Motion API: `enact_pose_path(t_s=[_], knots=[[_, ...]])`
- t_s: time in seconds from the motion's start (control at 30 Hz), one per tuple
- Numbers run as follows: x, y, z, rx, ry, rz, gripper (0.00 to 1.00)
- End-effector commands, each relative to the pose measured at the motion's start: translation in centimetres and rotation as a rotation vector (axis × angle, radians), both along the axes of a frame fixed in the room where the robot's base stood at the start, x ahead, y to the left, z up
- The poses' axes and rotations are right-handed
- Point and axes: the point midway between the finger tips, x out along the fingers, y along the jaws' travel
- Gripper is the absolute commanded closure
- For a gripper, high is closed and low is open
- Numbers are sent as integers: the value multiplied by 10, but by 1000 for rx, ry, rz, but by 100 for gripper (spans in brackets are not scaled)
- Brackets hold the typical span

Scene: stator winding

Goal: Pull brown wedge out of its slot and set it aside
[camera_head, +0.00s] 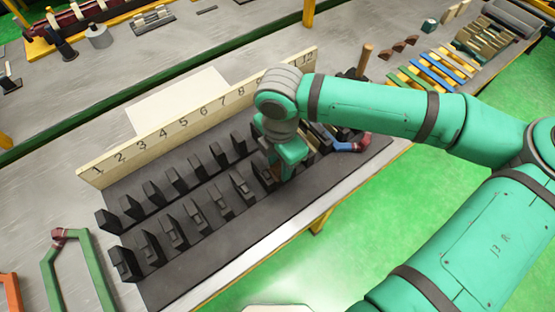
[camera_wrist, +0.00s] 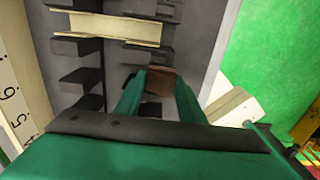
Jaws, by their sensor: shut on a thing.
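The brown wedge (camera_wrist: 161,82) shows between the two green fingers of my gripper (camera_wrist: 160,78) in the wrist view. My gripper is shut on it. The wedge sits in line with a row of dark blocks of the slotted rack (camera_wrist: 201,40); I cannot tell whether it is still seated in its slot. In the head view my gripper (camera_head: 284,168) points down over the front row of the dark rack (camera_head: 185,270), right of the middle. The wedge is mostly hidden there by my gripper.
A numbered cream board (camera_head: 165,133) runs behind the rack. A cream piece (camera_wrist: 115,28) spans slots nearby. A blue and red coil (camera_head: 345,146) lies right of my gripper. A green coil (camera_head: 70,265) lies at left. Coloured strips (camera_head: 432,72) lie at upper right. Bare table shows behind the board.

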Motion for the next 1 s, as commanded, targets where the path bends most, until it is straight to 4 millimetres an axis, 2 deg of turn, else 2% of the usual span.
enact_pose_path(t_s=[0.4,0.43,0.5,0.83,1.0], knots=[[-4,-3,0,-1,0,7,87],[-4,-3,0,-1,0,7,60],[-4,-3,0,-1,0,7,43],[-4,-3,1,-1,0,6,43],[-3,-3,18,-1,-2,6,43]])
